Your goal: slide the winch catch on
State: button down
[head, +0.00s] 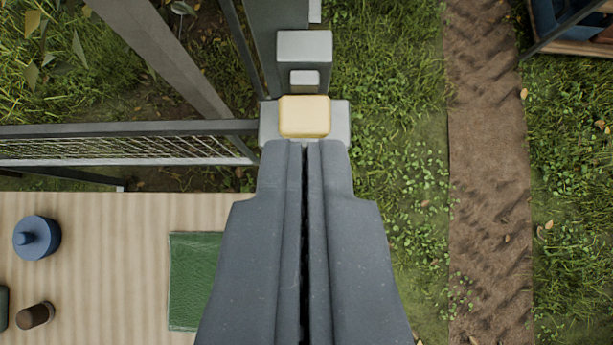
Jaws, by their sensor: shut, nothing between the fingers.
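The winch catch appears as a pale yellow block (305,116) in the upper middle of the head view. It sits on a light grey metal plate (341,121). Grey blocks (304,46) lie just beyond it in line. My gripper (305,146) is shut and empty, its two dark grey fingers side by side with a thin dark seam. Its fingertips are right at the near edge of the yellow block; whether they touch it I cannot tell. The fingers hide the near part of the plate.
A metal frame with mesh (115,148) is at left. Below it, a wooden surface (110,240) carries a blue lidded pot (37,237), a brown cylinder (35,315) and a green mat (195,280). Grass and a dirt track (488,180) lie right. A bin (570,30) is at top right.

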aim_at(306, 102)
jog(key=shift+w+a+f+p, duration=0.1)
jog(key=shift+w+f+p, duration=0.6)
jog(key=shift+f, duration=0.85)
jog(key=shift+w+d+f+p, duration=0.1)
jog(key=shift+w+f+p, duration=0.2)
jog(key=shift+w+f, duration=1)
jog(key=shift+w+a+f+p, duration=0.1)
jog(key=shift+w+f+p, duration=0.45)
jog(key=shift+f, duration=1.2)
jog(key=shift+f, duration=0.1)
notch_tip(306, 102, down, 4)
jog(key=b, duration=0.3)
